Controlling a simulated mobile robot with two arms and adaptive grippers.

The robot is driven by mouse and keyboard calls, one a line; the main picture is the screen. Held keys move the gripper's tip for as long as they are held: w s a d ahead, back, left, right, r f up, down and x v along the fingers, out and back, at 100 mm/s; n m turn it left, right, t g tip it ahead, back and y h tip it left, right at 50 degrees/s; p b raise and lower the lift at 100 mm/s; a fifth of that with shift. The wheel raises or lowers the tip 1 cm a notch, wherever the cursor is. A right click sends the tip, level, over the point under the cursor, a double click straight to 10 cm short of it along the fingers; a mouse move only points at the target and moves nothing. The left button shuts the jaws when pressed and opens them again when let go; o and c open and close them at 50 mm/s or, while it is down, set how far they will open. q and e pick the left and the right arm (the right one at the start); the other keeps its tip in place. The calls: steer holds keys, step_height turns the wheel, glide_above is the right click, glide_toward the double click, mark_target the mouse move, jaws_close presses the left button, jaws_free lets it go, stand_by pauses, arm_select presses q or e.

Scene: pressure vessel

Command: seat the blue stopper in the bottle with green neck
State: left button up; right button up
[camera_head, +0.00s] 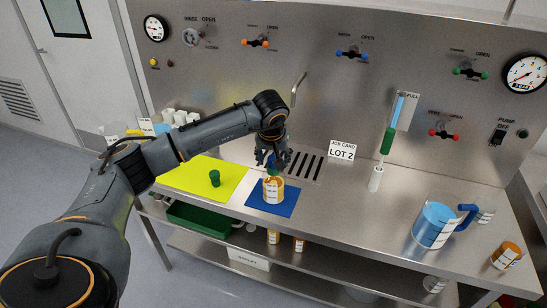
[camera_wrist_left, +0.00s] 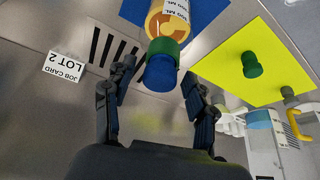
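The amber bottle (camera_head: 273,190) stands upright on a blue mat (camera_head: 262,205); it also shows in the left wrist view (camera_wrist_left: 170,18). Its green neck (camera_wrist_left: 164,48) shows there with the blue stopper (camera_wrist_left: 160,74) at its mouth, in line with it. How deep the stopper sits I cannot tell. My left gripper (camera_wrist_left: 158,98) is open, with its dark fingers on either side of the stopper and visible gaps between. In the head view the left gripper (camera_head: 271,158) is just above the bottle and partly hides the stopper. My right gripper is not in view.
A yellow mat (camera_head: 185,178) with a green stopper (camera_head: 214,178) lies left of the blue mat. A job card (camera_head: 342,150) reads LOT 2. A syringe-like tool (camera_head: 388,140), a blue-filled jug (camera_head: 436,225) and an amber container (camera_head: 506,255) stand right. The bench's middle is clear.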

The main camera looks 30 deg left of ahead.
arm_select(q)
steer(key=v, duration=1.2)
steer(key=shift+w, duration=0.1)
